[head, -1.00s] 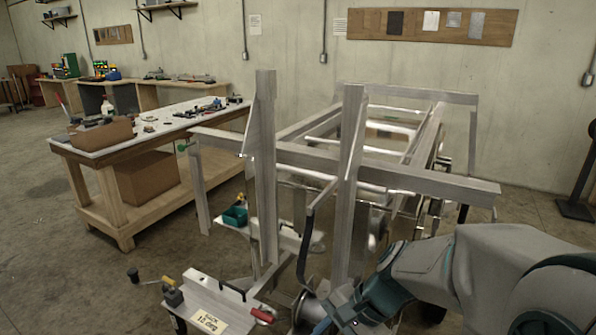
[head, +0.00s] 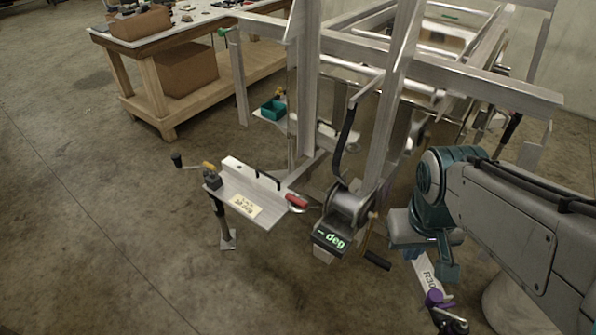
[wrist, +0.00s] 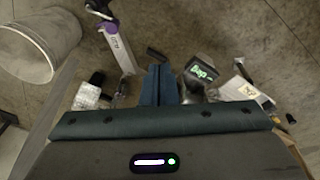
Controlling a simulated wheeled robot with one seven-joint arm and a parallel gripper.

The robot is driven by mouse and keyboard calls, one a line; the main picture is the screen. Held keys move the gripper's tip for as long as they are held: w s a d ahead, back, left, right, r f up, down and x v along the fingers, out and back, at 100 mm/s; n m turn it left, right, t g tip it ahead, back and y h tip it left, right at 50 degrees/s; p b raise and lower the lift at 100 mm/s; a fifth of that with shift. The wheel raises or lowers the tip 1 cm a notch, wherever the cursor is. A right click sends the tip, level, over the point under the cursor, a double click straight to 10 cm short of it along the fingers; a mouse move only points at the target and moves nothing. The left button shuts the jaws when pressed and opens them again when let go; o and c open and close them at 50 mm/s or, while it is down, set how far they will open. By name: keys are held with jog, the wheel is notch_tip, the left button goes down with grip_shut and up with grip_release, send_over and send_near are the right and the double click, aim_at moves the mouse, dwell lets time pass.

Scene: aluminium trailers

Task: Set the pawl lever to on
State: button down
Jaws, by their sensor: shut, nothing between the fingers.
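The winch (head: 348,208) sits on the trailer post, with a black strap rising from it. A small box with a green "deg" readout (head: 331,237) is at its front, and the readout also shows in the wrist view (wrist: 205,72). A black crank grip (head: 377,260) sticks out low on the winch's right. I cannot pick out the pawl lever or its setting for certain. My gripper (wrist: 160,72) is shut and empty, its teal fingers together in the wrist view, left of the readout. In the head view my arm's teal wrist is right of the winch, apart from it.
A metal plate (head: 247,196) with a paper label, a red handle (head: 297,201) and a yellow-and-black crank is left of the winch. Aluminium trailer rails rise behind. A grey bin (wrist: 38,45) shows upper left in the wrist view. Floor in front is open.

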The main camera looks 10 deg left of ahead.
jog(key=w+a+f+n+h+b, duration=0.4)
jog(key=f+n+h, duration=0.2)
jog(key=f+n, duration=0.15)
jog(key=w+a+f+n+h+b, duration=0.3)
jog(key=w+a+f+n+h, duration=0.25)
jog(key=f+n, duration=0.2)
jog(key=s+a+f+n+t+b, duration=0.1)
jog(key=a+f+n+t+b, duration=0.2)
jog(key=a+f+n+t, duration=0.5)
jog(key=s+a+f+n+t+b, duration=0.15)
jog(key=a+n+t, duration=0.45)
jog(key=a+t, duration=0.65)
jog(key=w+d+r+g, duration=0.1)
jog(key=w+d+r, duration=0.1)
jog(key=w, duration=0.3)
jog(key=w+d+r+g, duration=0.1)
jog(key=w+d+r, duration=0.1)
jog(key=w+r, duration=0.2)
jog(key=w+y, duration=0.1)
jog(key=w, duration=0.1)
jog(key=shift+w+d+r, duration=0.3)
jog(key=shift+r, duration=0.15)
